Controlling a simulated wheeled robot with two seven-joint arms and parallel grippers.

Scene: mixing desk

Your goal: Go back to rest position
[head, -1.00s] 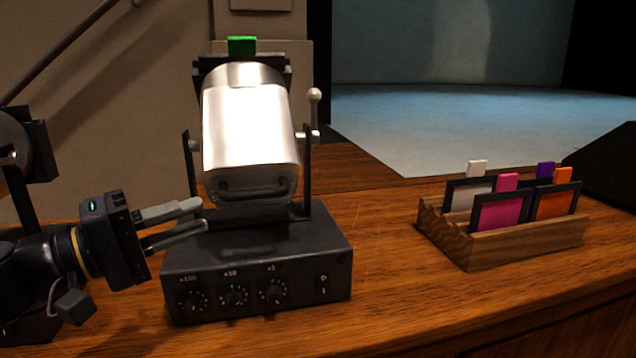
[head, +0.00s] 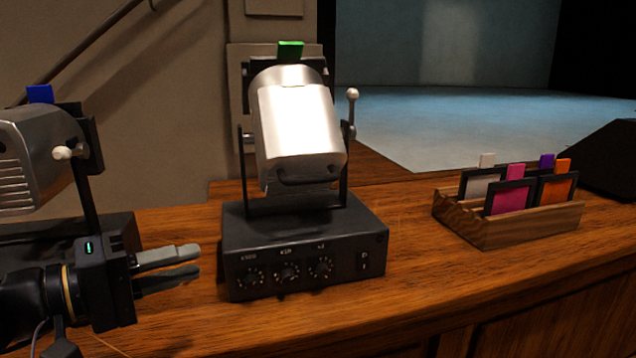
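My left gripper (head: 190,262) is at the lower left, in front of the desk-top lamps. Its two grey fingers point right, with a narrow gap between them and nothing held. The fingertips are apart from the black control box (head: 304,262) of the middle lamp, just to its left. The silver lamp (head: 298,125) above that box has a green tab (head: 290,50) on top. My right gripper is not in view.
A second silver lamp (head: 35,150) with a blue tab (head: 40,94) stands at the left, behind my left arm. A wooden rack (head: 490,232) holds several coloured filter frames at the right. Bare wooden desk (head: 420,275) lies between box and rack.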

